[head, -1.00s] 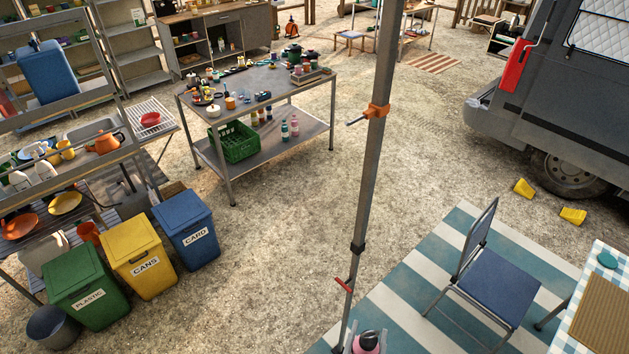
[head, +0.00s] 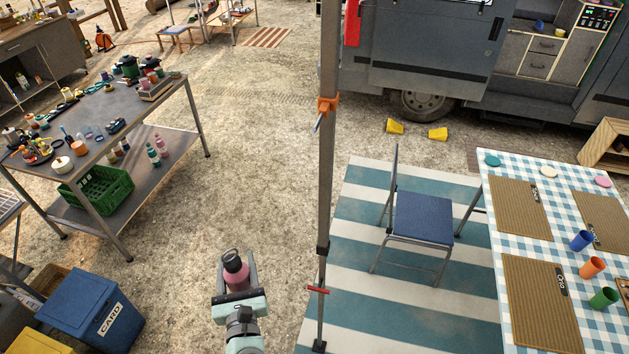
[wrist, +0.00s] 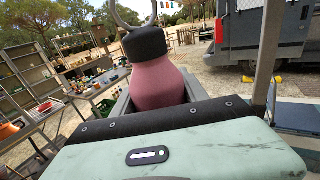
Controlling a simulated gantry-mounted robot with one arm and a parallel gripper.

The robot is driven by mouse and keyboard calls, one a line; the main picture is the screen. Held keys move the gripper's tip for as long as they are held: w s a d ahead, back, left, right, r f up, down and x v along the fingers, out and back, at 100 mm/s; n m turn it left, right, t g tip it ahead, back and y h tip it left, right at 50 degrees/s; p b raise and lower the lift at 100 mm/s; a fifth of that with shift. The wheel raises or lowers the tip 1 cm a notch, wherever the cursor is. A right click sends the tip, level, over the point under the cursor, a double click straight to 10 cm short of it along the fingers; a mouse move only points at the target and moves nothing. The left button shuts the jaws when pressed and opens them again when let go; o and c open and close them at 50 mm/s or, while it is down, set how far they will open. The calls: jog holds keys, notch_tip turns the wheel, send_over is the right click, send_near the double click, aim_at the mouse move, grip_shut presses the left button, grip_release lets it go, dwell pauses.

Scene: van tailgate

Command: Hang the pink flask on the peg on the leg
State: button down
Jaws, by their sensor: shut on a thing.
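The pink flask (head: 236,272) has a black cap with a loop on top. My gripper (head: 237,283) is shut on the flask's body and holds it nearly upright. In the wrist view the flask (wrist: 158,82) fills the middle, with the cap's ring (wrist: 130,15) above it. The metal leg (head: 330,190) stands to the right of my gripper, apart from it. An orange clamp with a peg (head: 328,104) is high on the leg. A red peg or lever (head: 318,290) is low on the leg. The leg also shows at the right in the wrist view (wrist: 266,55).
A steel workbench (head: 150,110) with several items and a green crate (head: 100,190) stands at the left. A blue bin (head: 90,305) is at lower left. A blue chair (head: 422,215) and a checked table (head: 500,175) are right of the leg. Ground between workbench and leg is clear.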

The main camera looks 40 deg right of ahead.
jog(key=s+d+r+m+g+h+b, duration=0.1)
jog(key=d+r+m+g+h+b, duration=0.3)
jog(key=d+r+m+g+h, duration=0.85)
jog(key=s+d+r+m+g+y+b, duration=0.1)
jog(key=s+d+r+g+y, duration=0.15)
jog(key=s+r, duration=0.3)
jog(key=s+d+r+m+g+y+b, duration=0.1)
jog(key=s+d+r+g, duration=0.1)
jog(key=s+r+g, duration=0.3)
jog(key=shift+n+t, duration=0.25)
jog(key=shift+t, duration=0.45)
jog(key=shift+w+d+f, duration=0.15)
jog(key=shift+w+d, duration=1.35)
jog(key=shift+d, duration=0.15)
jog(key=shift+w+d+f, duration=0.1)
jog(key=shift+w+d, duration=1.35)
jog(key=shift+d, duration=0.15)
jog(key=c, duration=0.5)
grip_release()
jog(key=shift+d, duration=0.1)
jog(key=shift+w, duration=0.1)
